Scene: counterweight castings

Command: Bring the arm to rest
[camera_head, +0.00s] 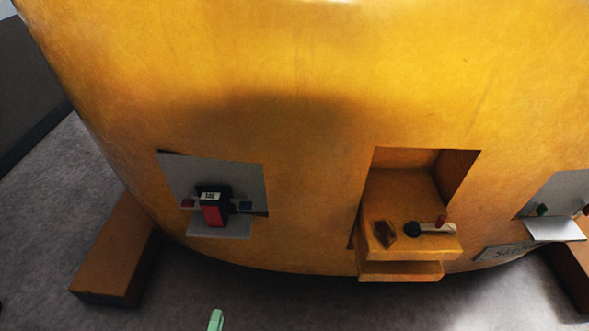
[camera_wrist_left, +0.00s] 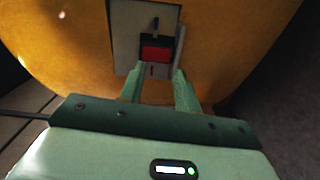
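My left gripper shows in the head view only as a pale green tip (camera_head: 216,320) at the bottom edge. In the left wrist view both fingers of the left gripper (camera_wrist_left: 159,82) stand apart with nothing held between them. They point at a grey panel set in the large orange casting (camera_head: 260,60). A black and red device (camera_head: 212,209) sits on that panel's small ledge, and it also shows beyond the fingertips in the wrist view (camera_wrist_left: 156,52). The left gripper appears clear of it. My right gripper is not in view.
An open recess with a protruding orange shelf (camera_head: 410,268) holds a brown lump (camera_head: 384,234) and a pale bar with a dark round end (camera_head: 432,229). Another grey ledge (camera_head: 555,230) is at right. A brown block (camera_head: 115,250) stands at left. Grey floor in front looks clear.

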